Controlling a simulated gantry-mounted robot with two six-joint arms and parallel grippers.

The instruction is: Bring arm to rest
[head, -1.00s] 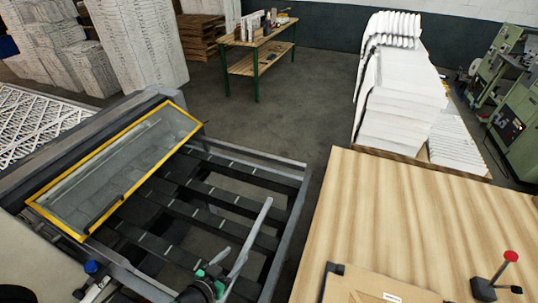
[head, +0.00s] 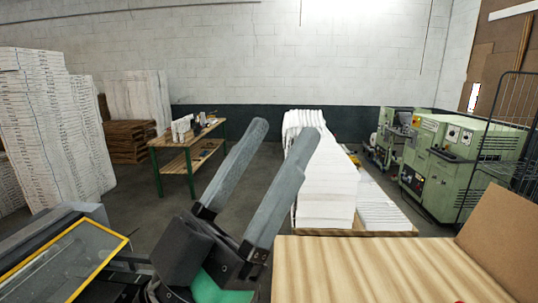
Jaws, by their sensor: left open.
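My left gripper (head: 283,133) stands large and close in the lower middle of the head view. Its two long grey fingers point up and to the right, spread apart with nothing between them. A green part shows at its base, at the bottom edge. The fingers overlap the view of the floor and of the white stack behind them. My right gripper is not in view.
A wood-grain table (head: 380,268) fills the lower right, with a cardboard piece (head: 503,240) standing at its right. A yellow-framed glass panel (head: 60,265) is at lower left. White stacks (head: 328,190), a workbench (head: 175,150) and green machines (head: 450,165) stand farther back.

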